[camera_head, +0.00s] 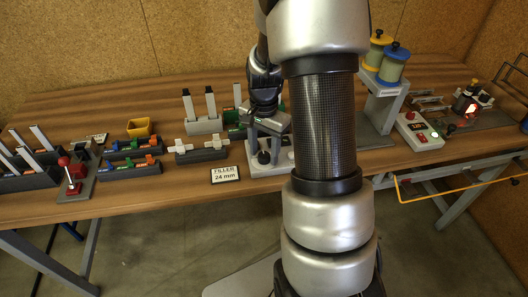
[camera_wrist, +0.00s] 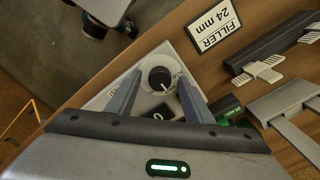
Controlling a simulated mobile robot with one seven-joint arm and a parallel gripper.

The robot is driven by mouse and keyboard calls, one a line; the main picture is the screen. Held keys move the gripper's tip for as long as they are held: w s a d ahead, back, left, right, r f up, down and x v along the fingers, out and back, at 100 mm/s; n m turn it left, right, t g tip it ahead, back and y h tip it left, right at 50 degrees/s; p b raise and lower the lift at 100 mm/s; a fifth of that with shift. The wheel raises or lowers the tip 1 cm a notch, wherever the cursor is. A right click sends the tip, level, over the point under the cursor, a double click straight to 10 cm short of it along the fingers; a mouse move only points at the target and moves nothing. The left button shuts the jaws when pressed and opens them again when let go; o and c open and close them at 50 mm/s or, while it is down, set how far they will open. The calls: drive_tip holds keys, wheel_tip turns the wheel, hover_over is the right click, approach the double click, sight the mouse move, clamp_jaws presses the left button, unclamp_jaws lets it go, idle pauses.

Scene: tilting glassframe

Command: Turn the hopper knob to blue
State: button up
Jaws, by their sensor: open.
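A round black knob (camera_wrist: 160,79) sits on a pale panel (camera_wrist: 183,45) in the wrist view, with small lettering beside it that I cannot read. The same dark knob (camera_head: 263,157) shows at the front of the panel in the head view. My gripper (camera_wrist: 160,74) is open; its two fingers appear on either side of the knob, with no clear contact. A second black part with a white mark (camera_wrist: 158,114) lies between the fingers, nearer the palm. The hopper stand (camera_head: 381,88) carries two cream cylinders, one yellow-topped (camera_head: 379,46) and one blue-topped (camera_head: 394,64).
A "FILLER 24 mm" sign (camera_head: 225,174) stands left of the panel. A control box (camera_head: 418,129) stands right. My arm hides the table's middle.

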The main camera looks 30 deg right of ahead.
drive_tip(key=shift+f, duration=0.15)
drive_tip(key=shift+c, duration=0.4)
drive_tip(key=c, duration=1)
drive_tip(key=shift+o, duration=0.2)
drive_tip(key=shift+n, duration=0.3)
drive_tip(key=n, duration=0.5)
drive_tip(key=shift+n, duration=0.3)
drive_tip(key=n, duration=0.5)
drive_tip(key=shift+n, duration=0.4)
